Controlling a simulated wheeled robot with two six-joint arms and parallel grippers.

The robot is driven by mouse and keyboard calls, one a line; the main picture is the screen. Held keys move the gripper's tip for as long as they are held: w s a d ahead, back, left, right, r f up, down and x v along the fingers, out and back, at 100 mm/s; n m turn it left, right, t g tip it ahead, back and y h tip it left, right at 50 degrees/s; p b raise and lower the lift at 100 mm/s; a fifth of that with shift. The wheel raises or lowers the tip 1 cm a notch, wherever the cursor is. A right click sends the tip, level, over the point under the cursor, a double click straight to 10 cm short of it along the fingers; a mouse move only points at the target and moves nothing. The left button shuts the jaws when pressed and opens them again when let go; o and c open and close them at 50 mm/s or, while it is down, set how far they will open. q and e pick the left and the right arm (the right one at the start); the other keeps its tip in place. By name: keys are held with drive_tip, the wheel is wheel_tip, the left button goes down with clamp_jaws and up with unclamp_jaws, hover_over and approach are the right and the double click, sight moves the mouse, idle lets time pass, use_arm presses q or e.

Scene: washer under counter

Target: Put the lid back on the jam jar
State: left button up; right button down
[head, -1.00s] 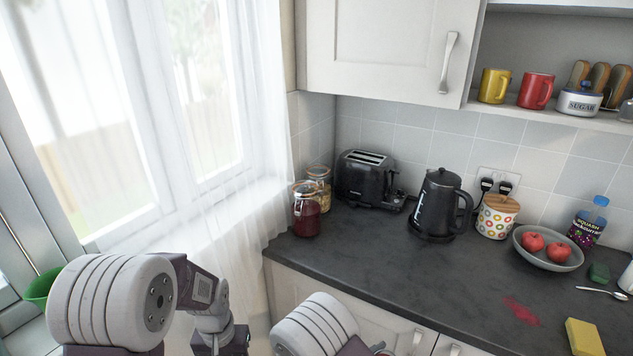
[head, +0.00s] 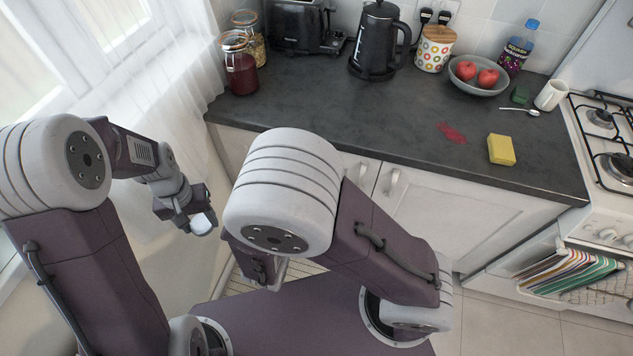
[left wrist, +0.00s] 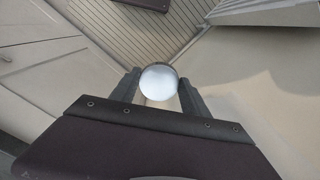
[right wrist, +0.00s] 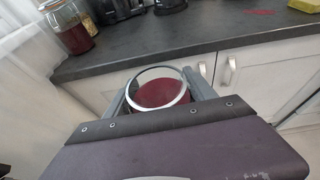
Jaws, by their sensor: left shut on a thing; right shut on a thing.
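In the left wrist view my left gripper (left wrist: 158,98) is shut on a round, silvery-white lid (left wrist: 158,80). The lid also shows pale at the fingertips in the head view (head: 203,223), over the floor in front of the counter. In the right wrist view my right gripper (right wrist: 158,106) is shut around the jam jar (right wrist: 160,94), a glass jar with dark red contents. Its round glass rim faces the camera and no lid is on it. The jar and right fingertips are hidden behind my arm in the head view. Lid and jar are apart.
The dark counter (head: 330,110) carries a clip-top jar of red contents (head: 240,66), a kettle (head: 377,42), a fruit bowl (head: 462,84), a yellow sponge (head: 501,150) and a red smear (head: 452,132). Its front edge runs behind my arms. The counter's middle is clear.

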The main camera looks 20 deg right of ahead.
idle(0.3)
use_arm(q)
drive_tip(key=shift+s, duration=0.25)
drive_tip(key=shift+s+r, duration=0.6)
drive_tip(key=shift+s, duration=0.25)
drive_tip(key=shift+w+r+m, duration=0.25)
drive_tip(key=shift+r+m, duration=0.05)
drive_tip(key=shift+r, duration=0.55)
drive_tip(key=w+d+r+m, duration=0.3)
drive_tip(key=d+r+m, duration=0.1)
drive_tip(key=d+r, duration=0.8)
drive_tip(key=s+d+r+m, duration=0.2)
drive_tip(key=d+r, duration=0.2)
drive_tip(key=d, duration=0.2)
drive_tip(key=s+d+r+m, duration=0.3)
drive_tip(key=d+r, duration=0.1)
drive_tip(key=d, duration=0.3)
drive_tip(key=shift+d, duration=0.15)
